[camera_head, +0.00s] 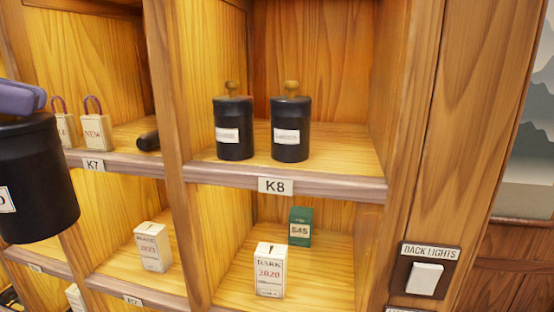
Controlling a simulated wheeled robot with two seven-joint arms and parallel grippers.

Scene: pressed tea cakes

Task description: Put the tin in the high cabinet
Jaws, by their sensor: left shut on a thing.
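My left gripper (22,97) is at the left edge, shut on a black tin (38,180) with a white label, partly cut off by the frame. The tin hangs upright in front of the wooden cabinet (176,90). Two similar black tins with wooden knobs, a left one (234,128) and a right one (290,130), stand upright on the shelf marked K8 (276,186). My right gripper is not in view.
The K7 shelf (94,165) holds small tagged bags (97,129) and a dark cylinder (149,141). Boxes, one marked DARK 2020 (270,270), and a green box (300,226) stand below. A light switch (424,279) is at right. K8's front is free.

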